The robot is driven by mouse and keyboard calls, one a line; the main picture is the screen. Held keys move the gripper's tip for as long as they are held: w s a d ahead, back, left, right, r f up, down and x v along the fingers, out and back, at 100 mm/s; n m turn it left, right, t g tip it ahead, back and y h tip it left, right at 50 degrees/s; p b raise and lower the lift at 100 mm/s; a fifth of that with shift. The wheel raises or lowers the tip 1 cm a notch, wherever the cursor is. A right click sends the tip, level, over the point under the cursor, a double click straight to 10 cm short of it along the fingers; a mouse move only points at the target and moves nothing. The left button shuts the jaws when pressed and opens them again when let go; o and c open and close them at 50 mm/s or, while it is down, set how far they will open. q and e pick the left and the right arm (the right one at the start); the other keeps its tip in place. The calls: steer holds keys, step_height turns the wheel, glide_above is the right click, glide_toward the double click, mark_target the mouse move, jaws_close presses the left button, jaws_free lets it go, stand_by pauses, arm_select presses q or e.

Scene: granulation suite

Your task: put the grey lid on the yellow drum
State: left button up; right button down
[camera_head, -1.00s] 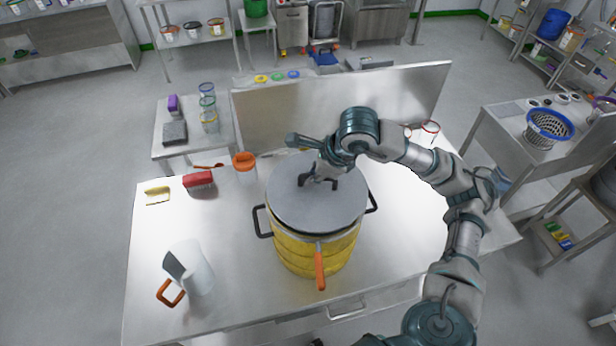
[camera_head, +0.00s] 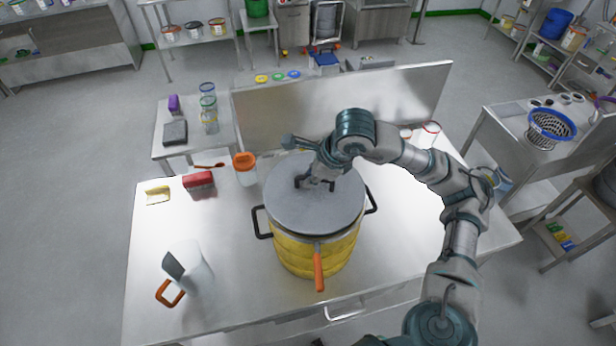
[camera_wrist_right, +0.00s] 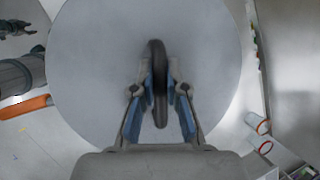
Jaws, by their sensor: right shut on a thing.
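The yellow drum (camera_head: 300,256) stands upright on the steel table, with a black handle on each side and an orange handle at its front. The grey lid (camera_head: 316,208) lies over the drum's top and hides its opening. I cannot tell whether the lid is fully seated. My right gripper (camera_head: 318,180) is shut on the lid's black handle, which also shows between the fingers in the right wrist view (camera_wrist_right: 158,85). My left gripper is not clearly in view; a dark gripper-like part shows at the wrist view's upper left corner.
On the table (camera_head: 225,290) are a grey-white jug (camera_head: 192,270) with an orange handle, a red brush (camera_head: 199,180), a yellow item (camera_head: 157,195) and an orange-lidded jar (camera_head: 245,170) close to the drum. A steel splash panel (camera_head: 340,105) rises behind.

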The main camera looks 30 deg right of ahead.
steer(key=shift+d, duration=0.3)
steer(key=shift+a, duration=0.25)
steer(key=shift+b, duration=0.3)
steer(key=shift+d, duration=0.35)
steer(key=shift+d+f, duration=0.15)
steer(key=shift+f, duration=0.05)
arm_select(q)
steer(key=shift+s+d+f+b, duration=0.15)
steer(key=shift+d+f+b, duration=0.25)
steer(key=shift+f, duration=0.2)
arm_select(e)
steer(key=shift+a+f, duration=0.1)
steer(key=shift+a, duration=0.1)
steer(key=shift+a, duration=0.15)
arm_select(q)
steer(key=shift+a, duration=0.1)
